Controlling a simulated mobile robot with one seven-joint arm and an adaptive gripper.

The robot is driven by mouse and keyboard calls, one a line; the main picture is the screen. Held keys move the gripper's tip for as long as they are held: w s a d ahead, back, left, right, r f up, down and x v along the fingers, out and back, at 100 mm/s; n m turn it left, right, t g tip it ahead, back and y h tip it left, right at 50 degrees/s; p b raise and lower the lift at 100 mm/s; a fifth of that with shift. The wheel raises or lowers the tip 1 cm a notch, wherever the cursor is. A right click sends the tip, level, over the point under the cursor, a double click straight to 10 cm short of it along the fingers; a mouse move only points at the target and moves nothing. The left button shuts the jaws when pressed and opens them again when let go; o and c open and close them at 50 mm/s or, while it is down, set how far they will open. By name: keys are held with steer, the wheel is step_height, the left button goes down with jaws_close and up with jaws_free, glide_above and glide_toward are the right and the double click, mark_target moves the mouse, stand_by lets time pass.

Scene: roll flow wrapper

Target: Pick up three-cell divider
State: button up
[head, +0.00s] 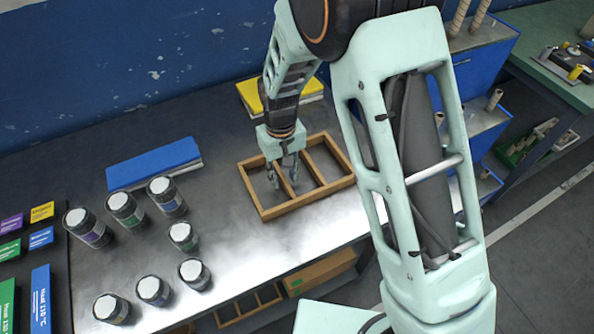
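The three-cell divider (309,198) is an open wooden frame with two cross bars, lying flat on the metal table at the centre of the head view. My gripper (283,180) points down over its left part. The two fingers are spread apart, one on each side of the left cross bar. A gap seems to show between fingers and bar, but the exact contact at the fingertips is hard to make out.
Several lidded jars (183,236) stand on the table at left. A blue block (153,163) and a yellow block (252,98) lie near the back wall. A similar wooden frame (248,308) and a brown box (318,268) are on the lower shelf. Blue bins (483,68) stand at right.

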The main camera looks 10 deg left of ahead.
steer(key=shift+f, duration=0.5)
jaws_close()
steer(key=shift+r, duration=0.15)
